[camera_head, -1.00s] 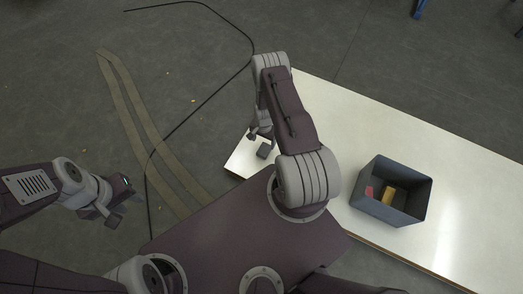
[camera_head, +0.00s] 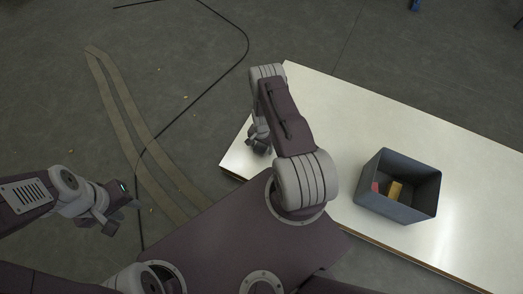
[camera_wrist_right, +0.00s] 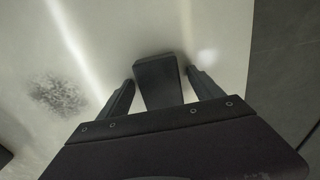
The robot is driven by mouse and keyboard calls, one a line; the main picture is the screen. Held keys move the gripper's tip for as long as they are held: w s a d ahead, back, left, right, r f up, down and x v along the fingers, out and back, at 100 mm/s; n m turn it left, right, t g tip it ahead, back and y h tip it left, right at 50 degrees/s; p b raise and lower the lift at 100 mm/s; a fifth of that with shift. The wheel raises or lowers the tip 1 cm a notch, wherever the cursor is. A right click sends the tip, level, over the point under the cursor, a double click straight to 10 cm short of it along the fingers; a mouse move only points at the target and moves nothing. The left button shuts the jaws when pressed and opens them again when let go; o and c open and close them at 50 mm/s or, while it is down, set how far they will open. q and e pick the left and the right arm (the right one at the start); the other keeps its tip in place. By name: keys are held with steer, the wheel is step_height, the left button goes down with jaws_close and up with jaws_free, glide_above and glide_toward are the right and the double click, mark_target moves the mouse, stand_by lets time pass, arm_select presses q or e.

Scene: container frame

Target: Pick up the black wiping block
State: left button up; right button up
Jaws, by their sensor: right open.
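The black wiping block (camera_wrist_right: 158,82) lies on the white table in the right wrist view. My right gripper (camera_wrist_right: 160,76) is open, with one finger on each side of the block. A small gap shows at the fingertips, and the block's near end reaches back between the fingers. In the head view my right gripper (camera_head: 259,141) is low over the table's left end, and I cannot clearly make out the block there. My left gripper (camera_head: 107,222) hangs over the floor at the left, away from the table; its opening is too small to tell.
A dark speckled stain (camera_wrist_right: 58,95) marks the table left of the block. The white table (camera_head: 330,108) runs to the right. A grey bin (camera_head: 412,212) on it holds a red and a yellow piece. The table edge is close to the right of the block in the wrist view.

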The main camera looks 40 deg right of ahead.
mark_target(261, 145)
steer(key=shift+r, duration=0.1)
steer(key=shift+c, duration=0.5)
steer(key=c, duration=1.4)
step_height(261, 145, up, 4)
steer(key=p, duration=0.3)
steer(key=shift+r+p, duration=0.25)
steer(key=shift+p, duration=0.1)
steer(key=s+d+r+p, duration=0.1)
steer(key=s+d+r, duration=0.1)
steer(key=d, duration=0.1)
steer(key=s+d+r+p, duration=0.2)
steer(key=d, duration=0.1)
steer(key=s+d+r+p, duration=0.2)
steer(key=s+d, duration=0.1)
steer(key=shift+d+r, duration=0.15)
steer(key=shift+r, duration=0.1)
